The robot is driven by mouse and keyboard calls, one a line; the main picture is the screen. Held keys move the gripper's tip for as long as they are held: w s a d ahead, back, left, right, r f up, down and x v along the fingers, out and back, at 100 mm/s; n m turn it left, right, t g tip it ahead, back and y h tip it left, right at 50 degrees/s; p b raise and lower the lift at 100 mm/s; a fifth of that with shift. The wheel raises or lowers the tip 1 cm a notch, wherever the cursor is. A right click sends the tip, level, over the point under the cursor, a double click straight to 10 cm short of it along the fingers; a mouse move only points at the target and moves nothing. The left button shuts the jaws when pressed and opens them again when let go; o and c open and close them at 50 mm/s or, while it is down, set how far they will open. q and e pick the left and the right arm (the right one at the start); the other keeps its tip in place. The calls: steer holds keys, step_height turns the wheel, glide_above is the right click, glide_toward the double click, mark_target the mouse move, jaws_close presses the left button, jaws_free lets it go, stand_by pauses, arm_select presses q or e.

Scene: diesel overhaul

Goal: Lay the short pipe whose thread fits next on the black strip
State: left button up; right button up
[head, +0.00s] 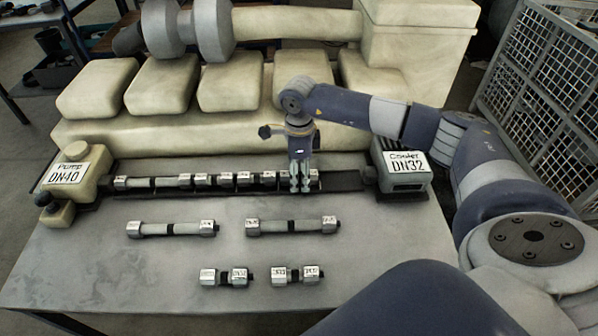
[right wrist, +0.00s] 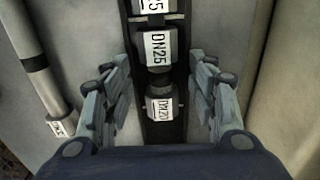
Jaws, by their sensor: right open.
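The black strip (head: 343,181) runs between the pump and the cooler, with a row of grey pipes (head: 186,181) lying along it. My right gripper (head: 300,188) is over the right part of this row, pointing down. In the right wrist view my right gripper (right wrist: 163,75) is open, with its fingers apart on either side of a short pipe (right wrist: 160,75) lying on the strip. Its ends read DN25 and DN20. Two short pipes (head: 224,277) (head: 295,275) lie at the table's front; their labels are too small to read surely. My left gripper is out of view.
Two longer pipes (head: 172,229) (head: 291,226) lie on the table (head: 100,275) between strip and short pipes. The pump (head: 75,180), marked DN40, and the cooler (head: 402,168), marked DN32, stand at the strip's ends. A big cream engine (head: 180,135) rises behind. The front left is clear.

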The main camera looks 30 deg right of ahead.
step_height(320, 180, up, 12)
stand_by(0.5)
stand_by(0.5)
